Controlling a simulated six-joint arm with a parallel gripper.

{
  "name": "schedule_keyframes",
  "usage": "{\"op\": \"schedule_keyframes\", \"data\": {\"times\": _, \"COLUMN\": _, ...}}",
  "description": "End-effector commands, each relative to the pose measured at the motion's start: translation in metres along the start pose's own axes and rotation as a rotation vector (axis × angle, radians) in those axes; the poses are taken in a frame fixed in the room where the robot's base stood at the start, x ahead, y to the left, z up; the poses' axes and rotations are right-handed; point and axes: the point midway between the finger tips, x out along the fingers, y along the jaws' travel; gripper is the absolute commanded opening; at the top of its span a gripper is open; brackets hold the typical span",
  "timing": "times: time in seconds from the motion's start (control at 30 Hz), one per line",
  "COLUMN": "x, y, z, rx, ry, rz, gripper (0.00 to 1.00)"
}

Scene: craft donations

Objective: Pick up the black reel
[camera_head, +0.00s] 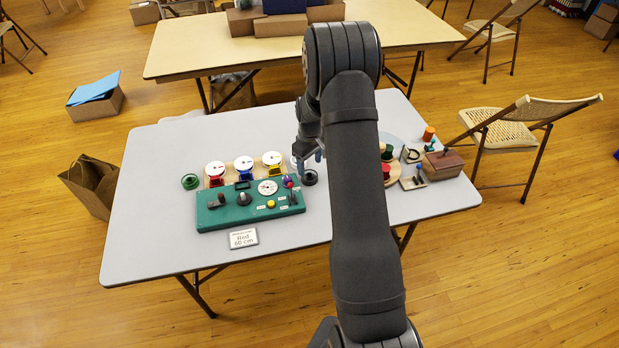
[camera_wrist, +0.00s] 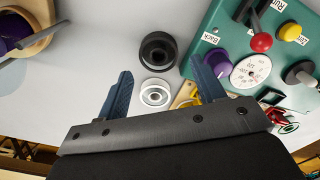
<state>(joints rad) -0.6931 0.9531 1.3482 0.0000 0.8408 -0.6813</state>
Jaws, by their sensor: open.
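The black reel (camera_head: 310,178) stands on the grey table, just right of the green panel. In the wrist view the black reel (camera_wrist: 158,50) lies just ahead of the fingertips, roughly centred between them. My gripper (camera_wrist: 161,68) is open, with its two blue fingers apart and nothing gripped. A white reel-like disc (camera_wrist: 155,94) shows between the fingers, nearer the palm. In the head view my gripper (camera_head: 309,157) is just behind the black reel, partly hidden by my arm. I cannot tell its exact height above the table.
The green panel (camera_head: 222,215) with knobs and levers stands close beside the black reel. White dials (camera_head: 243,163) stand behind the panel. A green reel (camera_head: 190,181) is at the left, a sign (camera_head: 243,238) in front. A brown box (camera_head: 443,165) stands at the right.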

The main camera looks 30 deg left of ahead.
Motion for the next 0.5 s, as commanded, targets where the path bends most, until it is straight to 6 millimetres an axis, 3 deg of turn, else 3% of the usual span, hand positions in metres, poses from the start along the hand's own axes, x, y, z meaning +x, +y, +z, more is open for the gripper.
{"op": "schedule_keyframes", "data": {"times": 0.27, "x": 0.017, "y": 0.001, "z": 0.0, "rx": 0.001, "ry": -0.001, "rz": -0.001, "gripper": 0.63}}
{"op": "schedule_keyframes", "data": {"times": 0.5, "x": 0.051, "y": 0.003, "z": 0.001, "rx": 0.001, "ry": -0.002, "rz": -0.001, "gripper": 0.63}}
